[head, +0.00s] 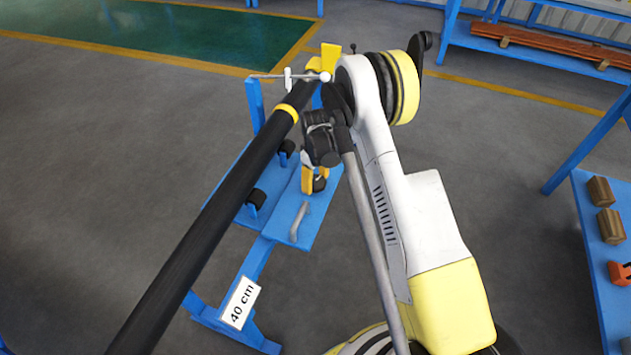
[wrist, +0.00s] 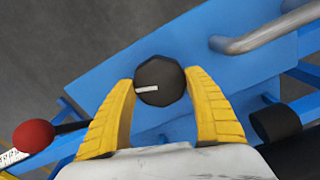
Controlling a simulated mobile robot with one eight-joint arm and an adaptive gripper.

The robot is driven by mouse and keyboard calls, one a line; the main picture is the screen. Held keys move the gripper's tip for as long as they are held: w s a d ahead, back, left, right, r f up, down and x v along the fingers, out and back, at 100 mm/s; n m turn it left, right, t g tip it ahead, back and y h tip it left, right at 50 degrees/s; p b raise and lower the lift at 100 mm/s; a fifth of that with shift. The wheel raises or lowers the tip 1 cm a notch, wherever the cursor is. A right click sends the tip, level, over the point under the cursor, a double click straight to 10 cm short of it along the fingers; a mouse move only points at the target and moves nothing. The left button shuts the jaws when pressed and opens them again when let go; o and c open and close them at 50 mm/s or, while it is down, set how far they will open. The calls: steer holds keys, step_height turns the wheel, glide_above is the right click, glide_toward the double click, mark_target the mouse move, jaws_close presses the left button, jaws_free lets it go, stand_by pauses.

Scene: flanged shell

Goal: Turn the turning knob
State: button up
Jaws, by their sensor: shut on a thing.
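The turning knob (wrist: 160,72) is black and round with a white pointer line, and sits on a blue panel (wrist: 130,62). In the wrist view the line points left, nearly level. My gripper (wrist: 159,84) has its two yellow fingers closed on the knob, one at its left side and one at its right. In the head view my gripper (head: 315,188) reaches down to the blue stand, and the knob (head: 320,184) shows as a small dark piece by the fingertips, partly hidden by them.
A grey bar handle (wrist: 268,30) is fixed on the panel near the knob; a black cylinder (wrist: 276,124) sits at right. A red ball (wrist: 33,135) on a black stem is at left. A blue table with wooden blocks (head: 600,190) stands at right. Floor left of the stand is clear.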

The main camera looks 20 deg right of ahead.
mark_target(316, 181)
steer(key=shift+n, duration=1.6)
steer(key=o, duration=1.2)
steer(key=shift+c, duration=0.2)
steer(key=shift+r, duration=0.15)
step_height(316, 181, up, 12)
